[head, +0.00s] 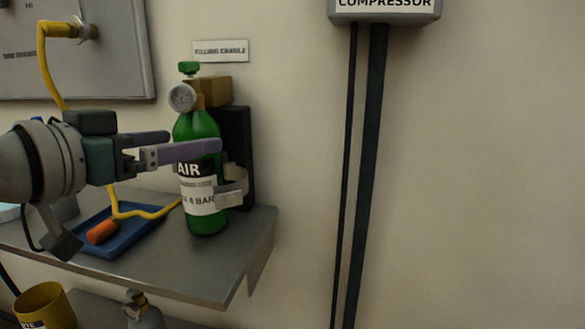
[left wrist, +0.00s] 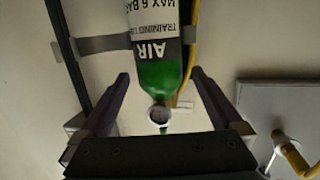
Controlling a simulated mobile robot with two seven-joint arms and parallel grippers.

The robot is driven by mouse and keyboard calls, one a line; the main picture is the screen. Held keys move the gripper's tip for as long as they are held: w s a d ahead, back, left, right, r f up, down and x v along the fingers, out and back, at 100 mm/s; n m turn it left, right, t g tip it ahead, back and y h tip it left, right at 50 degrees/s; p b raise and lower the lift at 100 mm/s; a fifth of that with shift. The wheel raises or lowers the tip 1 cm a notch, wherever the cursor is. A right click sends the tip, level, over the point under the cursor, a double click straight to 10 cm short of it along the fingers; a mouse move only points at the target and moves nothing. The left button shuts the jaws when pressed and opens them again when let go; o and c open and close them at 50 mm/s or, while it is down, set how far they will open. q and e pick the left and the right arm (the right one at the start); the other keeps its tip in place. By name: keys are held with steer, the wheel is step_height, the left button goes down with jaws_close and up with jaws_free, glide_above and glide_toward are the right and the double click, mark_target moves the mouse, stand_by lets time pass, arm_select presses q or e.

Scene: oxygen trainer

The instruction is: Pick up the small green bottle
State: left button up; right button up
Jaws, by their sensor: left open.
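The small green bottle (head: 206,222) stands upright on a grey shelf, with a white label reading AIR, a gauge and a green knob on top. A light strap of the dark cradle (head: 236,150) wraps its lower body. My left gripper (head: 195,142) is open at the bottle's upper body. One finger passes in front of it; the other is partly hidden behind it. In the left wrist view the bottle (left wrist: 155,76) shows upside down between the two open fingers (left wrist: 160,73), with no clear contact. My right gripper is not in view.
The grey shelf (head: 255,232) also holds a blue tray (head: 130,240) with an orange-ended yellow hose. A yellow cup (head: 45,305) and a small grey cylinder (head: 143,312) are below. Dark pipes run down from the compressor box (head: 385,12). The wall at right is bare.

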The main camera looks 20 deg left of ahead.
arm_select(q)
steer(key=shift+w+d, duration=0.2)
steer(key=shift+w, duration=1.75)
jaws_close()
steer(key=shift+s+r, duration=0.1)
